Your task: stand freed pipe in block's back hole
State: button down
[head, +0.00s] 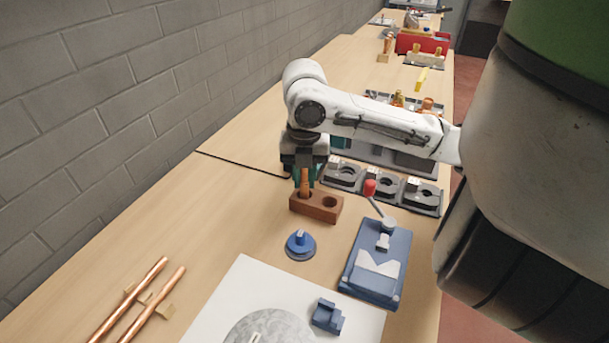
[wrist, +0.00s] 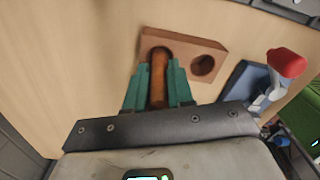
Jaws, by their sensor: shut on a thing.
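The brown wooden block (head: 327,213) stands on the bench and shows two holes in its top. It also shows in the wrist view (wrist: 200,46). My gripper (head: 304,181) is above the block's left end, its green fingers shut on a short copper pipe (head: 305,186). In the wrist view the pipe (wrist: 159,80) lies between the green fingers (wrist: 158,84), and its far end meets the left hole. I cannot tell how deep it sits. The right hole (wrist: 203,65) is empty.
A blue fixture with a red-knobbed lever (head: 376,262) stands right of the block, and a blue round piece (head: 300,245) in front. Dark clamps (head: 383,187) line the bench behind right. Long copper pipes (head: 137,298) lie front left. Bare bench lies left of the block.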

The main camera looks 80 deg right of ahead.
jog(key=shift+f+b, duration=1.05)
jog(key=shift+f, duration=0.25)
jog(key=c, duration=0.9)
grip_release()
jog(key=shift+r, duration=0.1)
notch_tip(320, 180, up, 11)
jog(key=shift+f+p, duration=0.15)
jog(key=shift+p, duration=0.55)
